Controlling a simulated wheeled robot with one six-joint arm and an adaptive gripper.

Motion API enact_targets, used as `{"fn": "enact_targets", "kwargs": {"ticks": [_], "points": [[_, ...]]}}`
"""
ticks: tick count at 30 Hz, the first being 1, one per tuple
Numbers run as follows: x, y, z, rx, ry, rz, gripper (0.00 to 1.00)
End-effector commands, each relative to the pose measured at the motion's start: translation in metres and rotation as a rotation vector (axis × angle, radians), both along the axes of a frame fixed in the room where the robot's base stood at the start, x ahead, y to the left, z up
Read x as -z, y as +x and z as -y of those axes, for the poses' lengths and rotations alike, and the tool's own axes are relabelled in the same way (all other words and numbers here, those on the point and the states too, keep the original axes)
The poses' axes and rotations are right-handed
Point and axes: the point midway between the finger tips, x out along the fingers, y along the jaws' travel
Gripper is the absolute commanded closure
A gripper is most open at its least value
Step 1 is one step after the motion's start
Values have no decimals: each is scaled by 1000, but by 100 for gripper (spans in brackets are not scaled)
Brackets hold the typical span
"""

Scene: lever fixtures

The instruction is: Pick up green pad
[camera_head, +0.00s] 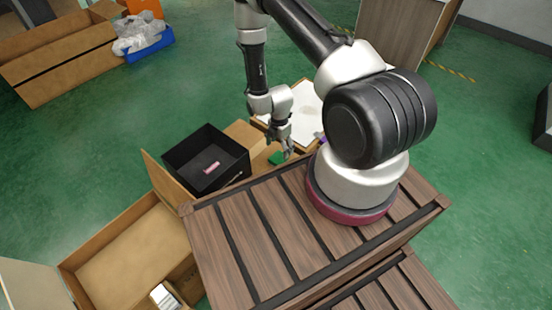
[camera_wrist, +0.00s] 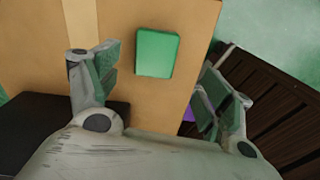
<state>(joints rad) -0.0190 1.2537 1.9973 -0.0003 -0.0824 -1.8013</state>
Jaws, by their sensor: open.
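The green pad (camera_wrist: 157,53) lies flat on a tan cardboard surface and shows between and just beyond my fingertips in the wrist view. In the head view the green pad (camera_head: 275,158) is a small patch just below my gripper (camera_head: 280,143). In the wrist view my gripper (camera_wrist: 160,88) is open and empty, its two fingers spread to the left and right of the pad. The fingers do not appear to touch the pad; the exact height gap cannot be told.
A black box (camera_head: 207,160) with a pink item (camera_head: 211,168) inside stands left of the pad. A purple thing (camera_wrist: 189,113) shows by the right finger. A wooden slatted crate top (camera_head: 260,235) lies in front. An open cardboard box (camera_head: 135,255) is at the lower left.

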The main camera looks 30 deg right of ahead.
Motion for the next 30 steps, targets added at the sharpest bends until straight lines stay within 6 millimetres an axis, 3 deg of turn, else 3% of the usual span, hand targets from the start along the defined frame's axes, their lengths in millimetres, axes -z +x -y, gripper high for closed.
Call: {"fn": "enact_targets", "kwargs": {"ticks": [8,22,30], "points": [[8,7,0,-141,3,28,20],[72,4,-3,-140,2,26,20],[78,4,-3,-140,2,27,20]]}}
